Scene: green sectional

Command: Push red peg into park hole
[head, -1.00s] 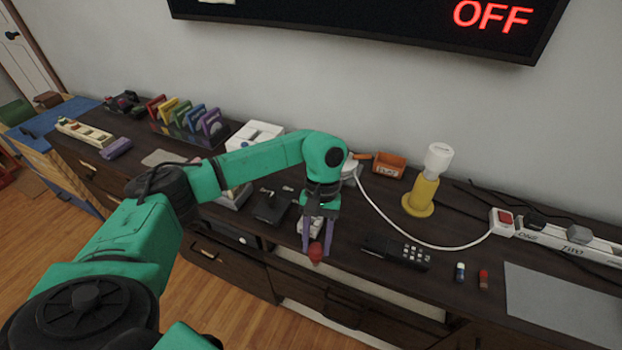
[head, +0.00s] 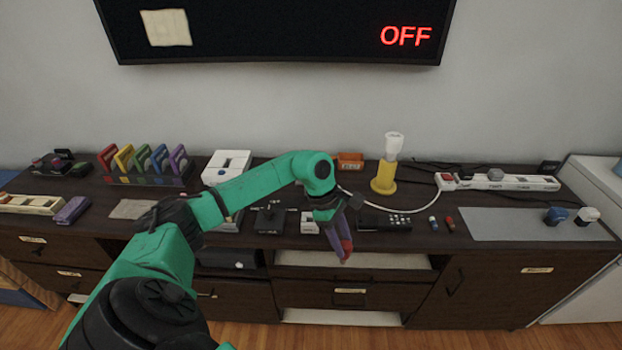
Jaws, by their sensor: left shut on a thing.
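The red peg (head: 346,246) shows as a red piece at the tips of my left gripper (head: 343,243). The purple fingers are shut on it. They point down and slightly right, just in front of the dark cabinet top's front edge, over the open shelf. How deep the peg sits between the fingers is hard to see. I cannot make out which opening is the park hole at this size. My right gripper is not in view.
On the cabinet top (head: 290,233) are a black joystick box (head: 270,217), a black remote (head: 384,222), a yellow lamp-like stand (head: 385,177) and an orange bin (head: 350,161). A cream block (head: 33,204) and purple block (head: 72,210) lie left. A grey mat (head: 515,224) lies right.

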